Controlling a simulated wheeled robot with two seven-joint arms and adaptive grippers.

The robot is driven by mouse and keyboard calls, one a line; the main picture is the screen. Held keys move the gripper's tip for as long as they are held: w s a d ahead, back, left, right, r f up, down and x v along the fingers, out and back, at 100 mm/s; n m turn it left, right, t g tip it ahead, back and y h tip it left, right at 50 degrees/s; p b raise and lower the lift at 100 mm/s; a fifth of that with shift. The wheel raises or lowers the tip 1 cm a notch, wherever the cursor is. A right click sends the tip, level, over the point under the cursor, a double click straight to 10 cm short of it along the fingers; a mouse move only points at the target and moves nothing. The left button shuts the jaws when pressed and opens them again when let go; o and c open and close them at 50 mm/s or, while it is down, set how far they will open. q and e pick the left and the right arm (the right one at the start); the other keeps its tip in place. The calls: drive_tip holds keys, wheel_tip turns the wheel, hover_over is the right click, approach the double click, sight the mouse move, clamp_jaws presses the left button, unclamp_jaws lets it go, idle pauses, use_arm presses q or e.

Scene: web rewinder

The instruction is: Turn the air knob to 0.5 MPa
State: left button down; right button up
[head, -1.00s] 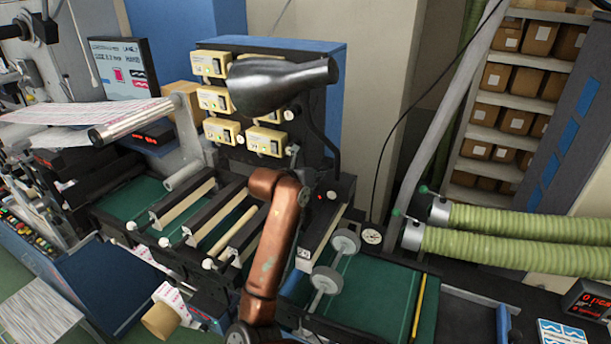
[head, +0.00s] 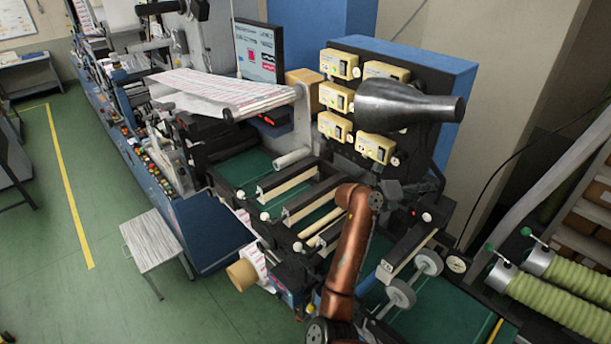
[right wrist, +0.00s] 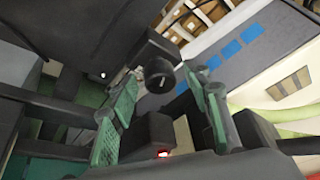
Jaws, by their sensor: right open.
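The right wrist view shows a short black round knob (right wrist: 158,75) between and beyond my two green fingers. It looks like the air knob, but no scale or pressure reading can be read. My right gripper (right wrist: 160,117) is open, with a finger on each side of the knob's line and no visible contact. In the head view my right gripper (head: 408,188) is small and dark at the end of my copper arm, close to the rewinder's front below the yellow boxes. The knob cannot be made out there. A round white-faced gauge (head: 457,264) sits to its right. My left gripper is not in view.
Yellow control boxes (head: 376,147) and a dark tapered body (head: 410,103) are above my right gripper. Rollers (head: 310,205) lie to its left. Green hoses (head: 560,285) are at the right. A stool (head: 150,240) stands on open green floor at the left.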

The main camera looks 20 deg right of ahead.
drive_tip(key=w+a+r+n+t+y+b, duration=0.1)
drive_tip(key=w+a+y+b, duration=0.1)
drive_tip(key=a, duration=1)
drive_tip(key=w+a+r+n+t+y+b, duration=0.1)
drive_tip(key=w+a+r+t+b, duration=0.1)
drive_tip(key=a, duration=0.9)
drive_tip(key=w+a+r+n+t+y+b, duration=0.1)
drive_tip(key=a+b, duration=0.3)
drive_tip(key=a, duration=0.8)
drive_tip(key=shift+w+a+r+n+t+y, duration=0.3)
drive_tip(key=shift+w+a+r+t+y, duration=0.1)
drive_tip(key=shift+w+r+y, duration=0.35)
drive_tip(key=shift+s, duration=0.1)
drive_tip(key=s+d+f+m+g+h+p, duration=0.1)
drive_tip(key=s+d+f+g+p, duration=0.1)
drive_tip(key=d, duration=1)
drive_tip(key=s+d+f+m+g+h+p, duration=0.1)
drive_tip(key=s+d+f+g+h+p, duration=0.1)
drive_tip(key=d, duration=1)
drive_tip(key=s+d+f+m+g+h+p, duration=0.1)
drive_tip(key=d+g, duration=0.4)
drive_tip(key=d, duration=0.8)
drive_tip(key=shift+s+f+g+h+p, duration=0.45)
drive_tip(key=shift+s+h+p, duration=0.25)
drive_tip(key=shift+p, duration=0.6)
